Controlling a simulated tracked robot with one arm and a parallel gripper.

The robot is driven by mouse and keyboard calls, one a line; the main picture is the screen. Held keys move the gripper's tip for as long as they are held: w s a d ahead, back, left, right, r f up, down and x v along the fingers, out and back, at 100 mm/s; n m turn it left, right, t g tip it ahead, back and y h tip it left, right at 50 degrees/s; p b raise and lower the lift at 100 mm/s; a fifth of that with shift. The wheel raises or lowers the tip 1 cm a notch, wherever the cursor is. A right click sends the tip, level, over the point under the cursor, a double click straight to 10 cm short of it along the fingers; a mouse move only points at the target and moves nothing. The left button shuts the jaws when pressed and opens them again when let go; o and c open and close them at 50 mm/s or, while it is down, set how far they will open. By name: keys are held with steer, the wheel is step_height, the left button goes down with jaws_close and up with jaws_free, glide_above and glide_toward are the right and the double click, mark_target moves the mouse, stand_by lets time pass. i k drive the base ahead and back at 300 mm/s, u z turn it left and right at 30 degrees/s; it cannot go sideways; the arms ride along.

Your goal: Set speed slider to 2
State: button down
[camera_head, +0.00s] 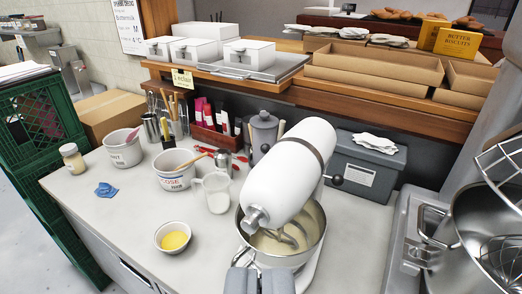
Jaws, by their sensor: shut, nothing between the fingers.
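A white stand mixer (291,172) stands on the counter right of centre, its head above a steel bowl (316,240) with pale dough or batter and a beater in it. A small dark knob (337,180) sticks out at the right side of the head. I cannot tell whether it is the speed slider, and I see no speed marks. My gripper (257,278) shows as two grey fingers at the bottom edge. It is shut and empty, in front of the bowl in the picture and apart from the knob.
A large steel mixer bowl (465,235) stands at right. Bare counter lies front left.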

mark_target(265, 148)
steer(key=k, duration=0.35)
steer(key=u, duration=0.7)
steer(key=i, duration=1.4)
steer(key=z, duration=0.55)
